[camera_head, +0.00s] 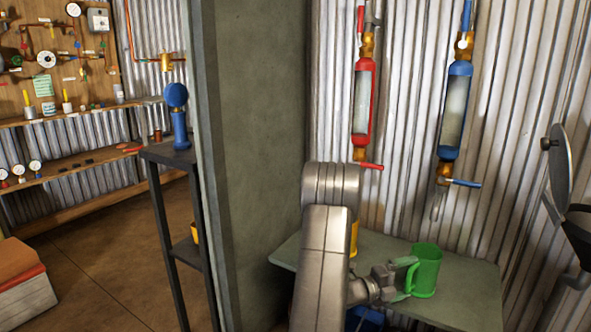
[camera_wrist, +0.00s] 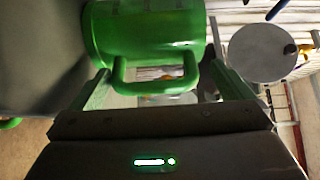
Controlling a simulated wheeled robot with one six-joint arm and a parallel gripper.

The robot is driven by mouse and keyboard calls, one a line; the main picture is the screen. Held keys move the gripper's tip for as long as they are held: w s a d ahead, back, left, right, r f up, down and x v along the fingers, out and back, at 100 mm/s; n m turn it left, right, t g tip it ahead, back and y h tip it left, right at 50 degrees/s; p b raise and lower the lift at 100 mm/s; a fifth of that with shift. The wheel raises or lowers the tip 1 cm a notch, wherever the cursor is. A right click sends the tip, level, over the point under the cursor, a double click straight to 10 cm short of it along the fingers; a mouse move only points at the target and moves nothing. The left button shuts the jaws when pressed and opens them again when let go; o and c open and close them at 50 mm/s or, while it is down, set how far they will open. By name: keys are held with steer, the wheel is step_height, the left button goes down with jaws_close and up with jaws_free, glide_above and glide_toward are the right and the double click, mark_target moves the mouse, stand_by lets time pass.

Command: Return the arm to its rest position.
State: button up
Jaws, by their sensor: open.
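My arm reaches down over a grey-green table (camera_head: 466,290) in the head view. My gripper (camera_head: 403,280) is open at the left side of a green mug (camera_head: 426,272), which stands upright on the table. In the wrist view the mug (camera_wrist: 145,35) fills the upper left. Its handle (camera_wrist: 155,72) shows between the two spread fingers of my gripper (camera_wrist: 163,85). I cannot tell whether a finger touches the handle.
A yellow object (camera_head: 354,238) is mostly hidden behind my arm. Red (camera_head: 363,110) and blue (camera_head: 455,110) cylinders hang on the corrugated wall behind. A grey partition (camera_head: 250,150) stands left of my arm. A round grey disc (camera_head: 560,165) is at right.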

steer(key=s+a+r+p, duration=0.1)
steer(key=s+a+r, duration=0.1)
steer(key=s+r, duration=0.1)
steer(key=shift+s+r+p, duration=0.2)
steer(key=shift+p, duration=0.2)
